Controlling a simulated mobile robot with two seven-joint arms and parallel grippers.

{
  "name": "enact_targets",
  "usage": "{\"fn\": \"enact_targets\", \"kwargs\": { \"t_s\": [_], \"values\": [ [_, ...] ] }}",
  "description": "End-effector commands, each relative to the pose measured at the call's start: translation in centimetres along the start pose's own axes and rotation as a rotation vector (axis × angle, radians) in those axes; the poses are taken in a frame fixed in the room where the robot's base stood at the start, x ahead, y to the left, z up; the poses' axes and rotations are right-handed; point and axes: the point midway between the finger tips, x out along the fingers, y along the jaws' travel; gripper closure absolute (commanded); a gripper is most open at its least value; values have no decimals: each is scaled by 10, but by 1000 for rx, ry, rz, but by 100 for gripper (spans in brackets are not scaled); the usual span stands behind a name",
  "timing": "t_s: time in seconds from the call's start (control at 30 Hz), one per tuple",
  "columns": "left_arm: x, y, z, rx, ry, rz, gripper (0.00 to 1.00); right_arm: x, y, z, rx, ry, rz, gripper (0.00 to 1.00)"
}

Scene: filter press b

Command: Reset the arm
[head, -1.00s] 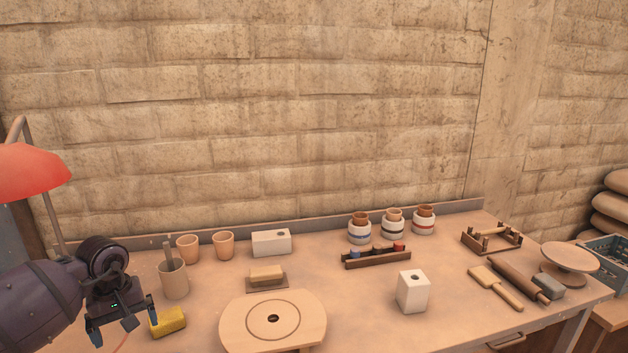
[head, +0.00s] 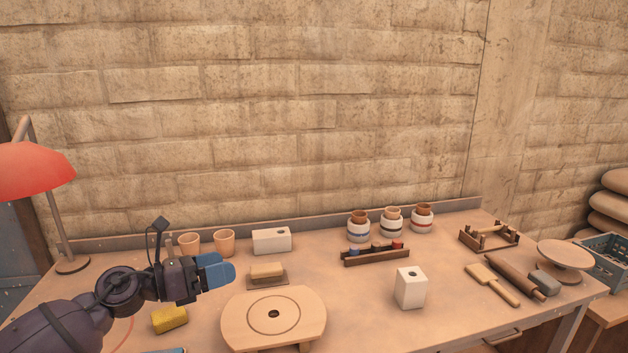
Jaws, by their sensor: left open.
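My left arm comes in from the lower left. Its gripper (head: 226,270) has blue fingers that point right, above the table (head: 350,315), between the yellow sponge (head: 170,319) and the small wooden-topped block (head: 267,271). The jaws are open and I see nothing held between them. The gripper body hides most of the tall cup that holds a tool.
A round wheel board (head: 273,316) stands at the front. Two clay cups (head: 224,243) and a white block (head: 271,241) stand at the back left. A red lamp (head: 35,171) is at the left. A white box (head: 410,288) and several tools are further right.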

Motion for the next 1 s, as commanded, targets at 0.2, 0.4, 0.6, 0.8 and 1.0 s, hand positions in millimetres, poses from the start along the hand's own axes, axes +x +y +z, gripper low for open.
{"fn": "enact_targets", "kwargs": {
  "t_s": [0.2, 0.4, 0.6, 0.8, 1.0],
  "values": [
    [-18, -1, -17, -793, -404, 38, 0, -1, -2, 0, 9, 0, 2, 6],
    [-58, 14, -79, -1500, -730, 106, 0, -2, -1, 0, 8, -2, 2, 6],
    [-101, 8, -165, -2035, -992, 203, 0, -3, 1, 2, 2, -6, 2, 6],
    [-142, -21, -246, -2376, -1194, 309, 0, -4, 3, 1, -5, -6, 2, 6],
    [-184, -62, -311, -2535, -1364, 381, 0, -5, 4, -2, -7, -3, 3, 6]
  ]
}}
